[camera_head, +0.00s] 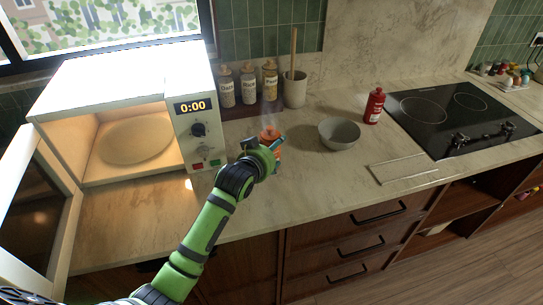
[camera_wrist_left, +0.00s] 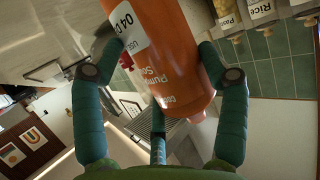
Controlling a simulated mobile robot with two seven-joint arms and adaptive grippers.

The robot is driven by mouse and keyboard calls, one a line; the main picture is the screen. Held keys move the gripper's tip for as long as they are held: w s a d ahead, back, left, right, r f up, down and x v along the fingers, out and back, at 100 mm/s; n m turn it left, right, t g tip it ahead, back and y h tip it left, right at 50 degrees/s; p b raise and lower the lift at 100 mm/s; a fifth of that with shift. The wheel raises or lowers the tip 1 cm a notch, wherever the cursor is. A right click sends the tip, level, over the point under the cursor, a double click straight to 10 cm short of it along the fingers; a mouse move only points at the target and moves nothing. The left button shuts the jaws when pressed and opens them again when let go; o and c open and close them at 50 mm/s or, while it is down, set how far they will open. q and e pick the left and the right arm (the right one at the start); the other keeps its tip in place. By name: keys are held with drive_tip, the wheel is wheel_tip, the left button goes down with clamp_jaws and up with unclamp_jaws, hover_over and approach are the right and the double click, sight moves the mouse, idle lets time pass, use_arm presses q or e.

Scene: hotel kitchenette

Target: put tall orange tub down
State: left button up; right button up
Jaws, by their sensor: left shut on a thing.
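The tall orange tub (camera_wrist_left: 165,50) fills the middle of the left wrist view, with a white label and printed text. My left gripper (camera_wrist_left: 160,85) is shut on it, one finger on each side. In the head view the orange tub (camera_head: 269,134) shows just beyond my left gripper (camera_head: 268,146), over the counter between the microwave and the grey bowl, mostly hidden by the hand. I cannot tell whether its base touches the counter. My right gripper is not in view.
A lit microwave (camera_head: 182,84) with its door open stands at the left. A grey bowl (camera_head: 339,134) and a red bottle (camera_head: 374,106) are to the right, before the black cooktop (camera_head: 440,105). Several jars (camera_head: 248,86) and a utensil crock (camera_head: 295,90) line the back. Counter (camera_head: 310,178) in front is clear.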

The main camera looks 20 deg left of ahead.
use_arm(q)
wheel_tip(320, 180, down, 2)
drive_tip(key=shift+f, duration=0.4)
drive_tip(key=o, duration=1.3)
drive_tip(key=shift+f, duration=0.1)
drive_tip(key=shift+o, duration=0.4)
drive_tip(key=shift+s+r, duration=0.2)
drive_tip(key=shift+s, duration=0.4)
drive_tip(key=b+v, duration=0.1)
drive_tip(key=v, duration=1)
